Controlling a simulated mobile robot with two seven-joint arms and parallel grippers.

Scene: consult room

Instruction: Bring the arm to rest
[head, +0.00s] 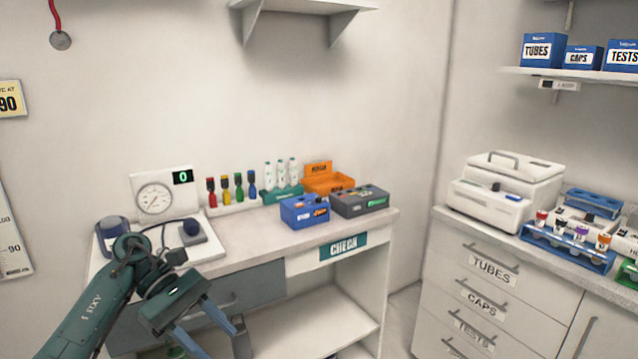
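My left arm comes in from the lower left. Its gripper (222,346) hangs low in front of the desk's (237,245) front side. Its two blue fingers point down and to the right, spread apart, and no object shows between them. The tip of the nearer finger is cut off by the bottom edge of the picture. My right gripper is not in view.
On the desk are a gauge panel (165,193), several coloured bottles (225,190), an orange bin (330,184), a blue box (305,211) and a grey box (359,202). A drawer cabinet (490,285) with a white machine (506,190) stands at right. The desk's middle top is clear.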

